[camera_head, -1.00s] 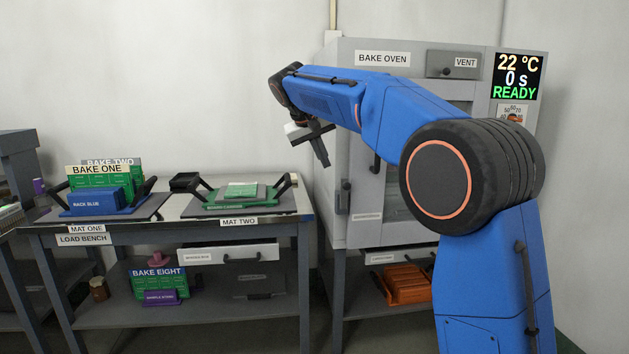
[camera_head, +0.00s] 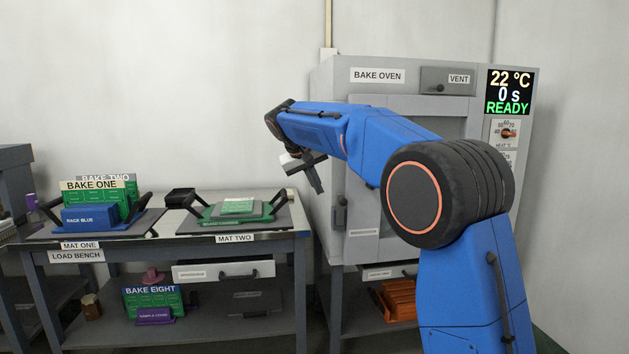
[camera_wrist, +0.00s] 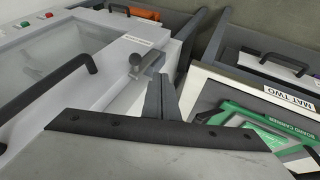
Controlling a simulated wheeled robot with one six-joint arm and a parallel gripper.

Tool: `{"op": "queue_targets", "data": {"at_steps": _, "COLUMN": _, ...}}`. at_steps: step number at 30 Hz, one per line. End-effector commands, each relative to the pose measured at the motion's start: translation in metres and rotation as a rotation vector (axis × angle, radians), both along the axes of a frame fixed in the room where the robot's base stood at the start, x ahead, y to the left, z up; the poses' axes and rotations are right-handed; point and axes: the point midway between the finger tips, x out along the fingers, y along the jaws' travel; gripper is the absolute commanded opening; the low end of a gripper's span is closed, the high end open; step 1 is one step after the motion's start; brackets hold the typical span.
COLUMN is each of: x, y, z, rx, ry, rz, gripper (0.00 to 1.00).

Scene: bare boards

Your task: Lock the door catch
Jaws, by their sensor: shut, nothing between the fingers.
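The door catch (camera_head: 340,213) is a dark grey piece at the left edge of the bake oven's door (camera_head: 365,215). In the wrist view the catch (camera_wrist: 140,66) shows as a round-ended knob beside a grey bracket at the door's edge. The door looks closed against the oven body. My gripper (camera_head: 319,188) is shut and empty, pointing down, above and slightly left of the catch in the head view. In the wrist view my gripper's fingers (camera_wrist: 161,84) are together just right of the catch; I cannot tell whether they touch it.
The oven door's handle (camera_wrist: 62,78) stands out left of the catch. The load bench (camera_head: 170,250) is close on the left, with a green board carrier (camera_head: 237,212) on mat two. A narrow gap separates bench and oven. My arm hides much of the door in the head view.

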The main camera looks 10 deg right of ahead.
Motion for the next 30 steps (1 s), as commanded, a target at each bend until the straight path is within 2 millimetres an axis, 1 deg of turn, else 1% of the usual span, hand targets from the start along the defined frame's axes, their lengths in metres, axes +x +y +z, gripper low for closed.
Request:
{"op": "queue_targets", "data": {"at_steps": 1, "x": 0.004, "y": -0.004, "z": -0.009, "rx": -0.001, "ry": 0.003, "rz": -0.002, "gripper": 0.00}}
{"op": "queue_targets", "data": {"at_steps": 8, "x": 0.020, "y": -0.020, "z": -0.041, "rx": -0.001, "ry": 0.003, "rz": -0.002, "gripper": 0.00}}
{"op": "queue_targets", "data": {"at_steps": 9, "x": 0.019, "y": -0.028, "z": -0.040, "rx": 0.000, "ry": 0.000, "rz": -0.002, "gripper": 0.00}}
{"op": "queue_targets", "data": {"at_steps": 12, "x": 0.021, "y": -0.041, "z": -0.041, "rx": 0.000, "ry": 0.000, "rz": -0.002, "gripper": 0.00}}
{"op": "queue_targets", "data": {"at_steps": 18, "x": 0.023, "y": -0.055, "z": -0.043, "rx": 0.000, "ry": 0.000, "rz": -0.001, "gripper": 0.00}}
{"op": "queue_targets", "data": {"at_steps": 30, "x": 0.023, "y": -0.057, "z": -0.044, "rx": 0.000, "ry": 0.000, "rz": 0.000, "gripper": 0.00}}
